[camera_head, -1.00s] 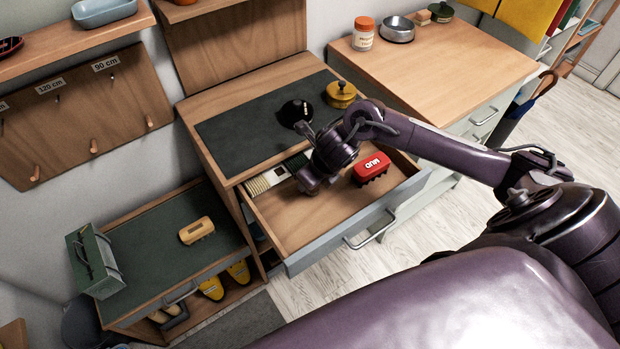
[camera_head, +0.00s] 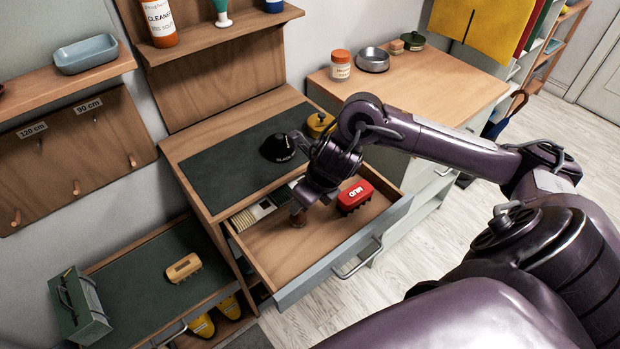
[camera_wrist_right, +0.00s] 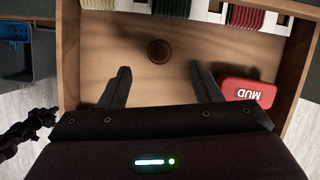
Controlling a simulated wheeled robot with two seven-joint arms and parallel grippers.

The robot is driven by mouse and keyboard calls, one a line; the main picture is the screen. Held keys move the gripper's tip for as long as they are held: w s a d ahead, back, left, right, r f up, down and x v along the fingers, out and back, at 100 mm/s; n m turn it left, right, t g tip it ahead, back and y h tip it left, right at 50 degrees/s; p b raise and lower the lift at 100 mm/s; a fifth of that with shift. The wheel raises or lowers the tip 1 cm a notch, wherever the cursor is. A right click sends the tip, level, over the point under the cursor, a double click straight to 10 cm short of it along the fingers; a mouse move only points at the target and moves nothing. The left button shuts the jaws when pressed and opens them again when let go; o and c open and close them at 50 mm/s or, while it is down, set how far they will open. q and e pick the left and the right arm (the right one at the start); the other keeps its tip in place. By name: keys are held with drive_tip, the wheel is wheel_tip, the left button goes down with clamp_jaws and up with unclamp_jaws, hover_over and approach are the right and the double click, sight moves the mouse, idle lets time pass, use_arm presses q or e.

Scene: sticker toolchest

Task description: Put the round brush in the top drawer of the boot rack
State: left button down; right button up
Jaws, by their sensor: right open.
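A small round brown thing, which looks like the round brush (camera_head: 298,219), stands on the floor of the open workbench drawer (camera_head: 283,249). In the right wrist view the brush (camera_wrist_right: 160,51) is just beyond the fingertips, between their lines and not held. My right gripper (camera_wrist_right: 158,70) is open and empty; in the head view the hand (camera_head: 318,190) hangs over the drawer, close above the brush. The boot rack (camera_head: 139,268) is the low green-topped unit at lower left, with yellow boots underneath. Its front handle (camera_head: 172,334) shows near the bottom edge. My left gripper is out of view.
A red MUD brush (camera_head: 355,195) lies in the drawer right of my gripper. Striped brushes or cloths (camera_head: 250,214) line the drawer's back. The rack top holds a yellow brush (camera_head: 183,267) and a green toolbox (camera_head: 80,304).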

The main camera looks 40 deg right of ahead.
drive_tip(key=shift+v, duration=1.5)
